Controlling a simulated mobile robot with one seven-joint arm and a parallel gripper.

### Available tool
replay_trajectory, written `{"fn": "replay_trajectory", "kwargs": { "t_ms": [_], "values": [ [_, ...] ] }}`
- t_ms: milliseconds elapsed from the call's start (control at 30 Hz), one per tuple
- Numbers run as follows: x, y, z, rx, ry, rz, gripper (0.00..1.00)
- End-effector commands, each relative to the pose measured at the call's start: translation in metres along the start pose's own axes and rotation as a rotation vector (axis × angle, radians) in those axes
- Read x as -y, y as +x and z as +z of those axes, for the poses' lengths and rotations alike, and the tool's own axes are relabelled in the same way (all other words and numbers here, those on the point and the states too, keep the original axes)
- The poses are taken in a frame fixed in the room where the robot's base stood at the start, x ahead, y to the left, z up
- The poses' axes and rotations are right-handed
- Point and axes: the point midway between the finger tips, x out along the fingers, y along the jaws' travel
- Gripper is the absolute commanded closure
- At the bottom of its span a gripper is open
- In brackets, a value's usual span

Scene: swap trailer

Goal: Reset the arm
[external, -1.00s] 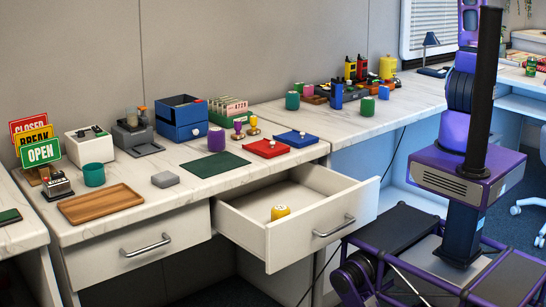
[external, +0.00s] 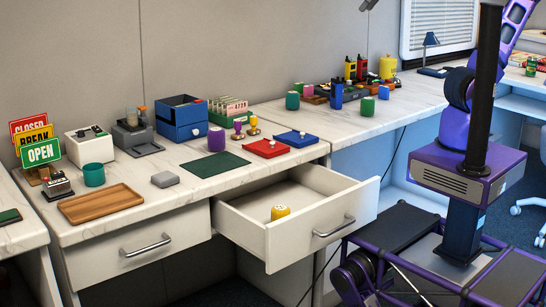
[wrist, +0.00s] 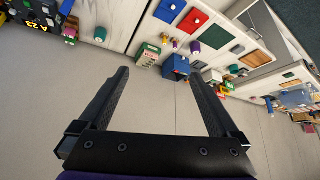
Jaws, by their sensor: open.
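My purple arm (external: 505,30) is raised at the upper right of the external view and runs out of the top of the picture. A small dark piece at the top edge there may be a fingertip; the rest of my gripper is out of that view. In the wrist view my gripper (wrist: 160,79) is open, its two black fingers wide apart with nothing between them. The fingers point towards the wall and counter, which look upside down, and touch nothing.
The white drawer (external: 285,244) stands open with a yellow cylinder (external: 280,212) inside.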

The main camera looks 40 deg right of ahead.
Motion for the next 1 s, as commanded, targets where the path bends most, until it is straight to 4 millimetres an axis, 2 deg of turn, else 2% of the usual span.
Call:
{"fn": "replay_trajectory", "kwargs": {
  "t_ms": [33,200,300,467,633,733,867,1000],
  "values": [
    [0.008,-0.015,0.014,-0.030,-0.034,0.023,0.02],
    [0.042,-0.048,0.056,-0.112,-0.174,0.147,0.02],
    [0.059,-0.057,0.080,-0.136,-0.253,0.251,0.02],
    [0.076,-0.059,0.111,-0.139,-0.352,0.417,0.02],
    [0.083,-0.049,0.136,-0.101,-0.408,0.556,0.02],
    [0.080,-0.033,0.147,-0.056,-0.384,0.578,0.02],
    [0.072,-0.001,0.158,0.019,-0.254,0.513,0.02],
    [0.060,0.032,0.165,0.077,-0.039,0.398,0.02]
  ]
}}
